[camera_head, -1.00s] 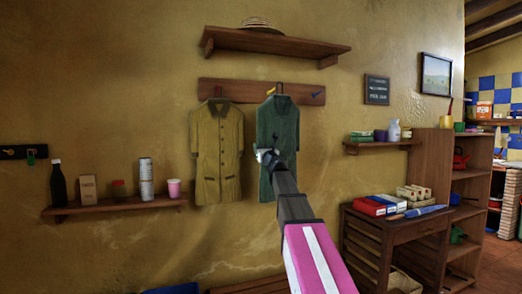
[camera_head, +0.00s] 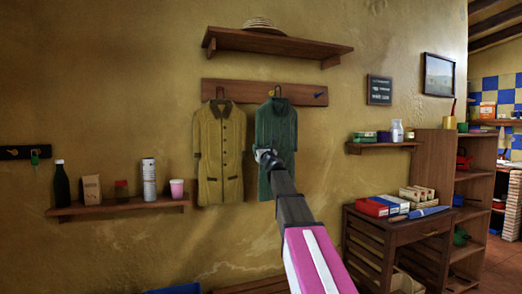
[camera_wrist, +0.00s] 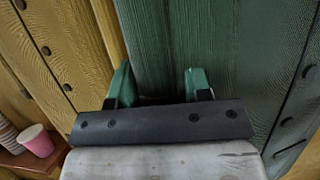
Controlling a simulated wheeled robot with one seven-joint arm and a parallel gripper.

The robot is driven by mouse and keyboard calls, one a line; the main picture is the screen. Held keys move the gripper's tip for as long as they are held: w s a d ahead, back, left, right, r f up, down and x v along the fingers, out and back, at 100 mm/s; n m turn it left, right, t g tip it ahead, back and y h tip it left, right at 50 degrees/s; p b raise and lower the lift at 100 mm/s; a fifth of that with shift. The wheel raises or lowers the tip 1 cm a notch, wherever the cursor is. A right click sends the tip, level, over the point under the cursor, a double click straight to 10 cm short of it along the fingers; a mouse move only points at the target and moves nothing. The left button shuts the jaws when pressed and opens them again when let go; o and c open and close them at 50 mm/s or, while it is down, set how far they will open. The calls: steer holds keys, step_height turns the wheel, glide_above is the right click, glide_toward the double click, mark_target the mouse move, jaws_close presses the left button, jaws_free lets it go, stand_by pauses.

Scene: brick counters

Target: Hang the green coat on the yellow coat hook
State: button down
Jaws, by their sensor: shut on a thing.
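The green coat (camera_head: 277,145) is upright on a hanger in front of the wall board, right of a yellow coat (camera_head: 220,150). Its hanger top (camera_head: 278,90) is at the height of the yellow coat hook (camera_head: 271,93), close to its right side. I cannot tell whether they touch. My gripper (camera_head: 264,156) is at the green coat's left edge, about mid-height. In the wrist view my gripper (camera_wrist: 160,84) is shut on the green coat (camera_wrist: 215,40), with cloth between its fingers. The yellow coat (camera_wrist: 65,45) is close on the left.
A blue hook (camera_head: 318,95) sits at the right of the wooden board (camera_head: 245,92). A shelf with a straw hat (camera_head: 258,24) is above. A shelf with a bottle and cups (camera_head: 118,206) is at lower left. A crate table (camera_head: 400,235) is at right.

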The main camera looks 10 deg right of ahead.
steer(key=shift+w+a+f, duration=0.15)
steer(key=shift+w+f, duration=0.05)
steer(key=shift+w, duration=0.55)
steer(key=shift+w+a+f, duration=0.15)
steer(key=shift+w+a, duration=0.05)
steer(key=shift+w, duration=0.6)
steer(key=shift+w+a+f, duration=0.15)
steer(key=shift+w+f, duration=0.05)
steer(key=shift+w, duration=0.55)
steer(key=shift+c, duration=2.4)
jaws_free()
steer(key=shift+f, duration=0.1)
steer(key=shift+s, duration=0.1)
